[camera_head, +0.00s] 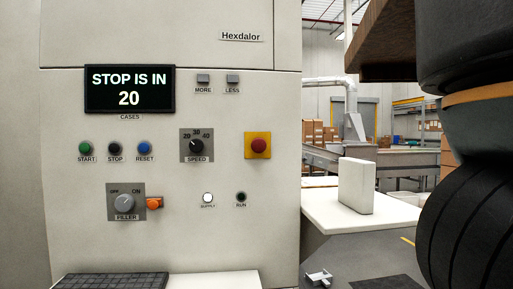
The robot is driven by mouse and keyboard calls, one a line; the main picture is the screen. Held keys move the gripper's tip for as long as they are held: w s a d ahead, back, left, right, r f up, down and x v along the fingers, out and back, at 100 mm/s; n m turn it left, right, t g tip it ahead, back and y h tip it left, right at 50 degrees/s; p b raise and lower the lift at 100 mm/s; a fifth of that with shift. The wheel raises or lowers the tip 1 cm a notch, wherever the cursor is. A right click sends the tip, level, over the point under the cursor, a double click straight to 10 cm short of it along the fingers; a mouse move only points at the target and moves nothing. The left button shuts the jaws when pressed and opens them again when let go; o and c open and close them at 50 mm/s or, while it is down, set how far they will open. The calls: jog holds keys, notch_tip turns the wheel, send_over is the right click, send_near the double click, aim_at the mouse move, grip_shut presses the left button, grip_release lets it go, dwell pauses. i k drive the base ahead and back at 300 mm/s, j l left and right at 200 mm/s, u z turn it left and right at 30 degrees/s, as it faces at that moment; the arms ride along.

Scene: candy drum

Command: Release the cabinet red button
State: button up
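The red button (259,146) is a round mushroom-shaped knob on a yellow square plate, on the right part of the pale cabinet front (230,110). From this view I cannot tell whether it is pressed in or out. My gripper is not seen; only a large dark part, blurred by closeness, fills the right side of the picture. Nothing touches or covers the red button.
The cabinet also has a display (129,89) reading "STOP IS IN 20", a speed dial (196,146), a filler knob (124,203) and several small buttons. A keyboard-like dark pad (112,281) lies below. A white box (356,186) stands on a counter (370,222) at right.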

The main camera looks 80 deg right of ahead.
aim_at(258, 145)
jog(key=l+z, duration=0.1)
jog(key=z, duration=0.25)
jog(key=k+l+z, duration=0.1)
jog(key=z, duration=0.6)
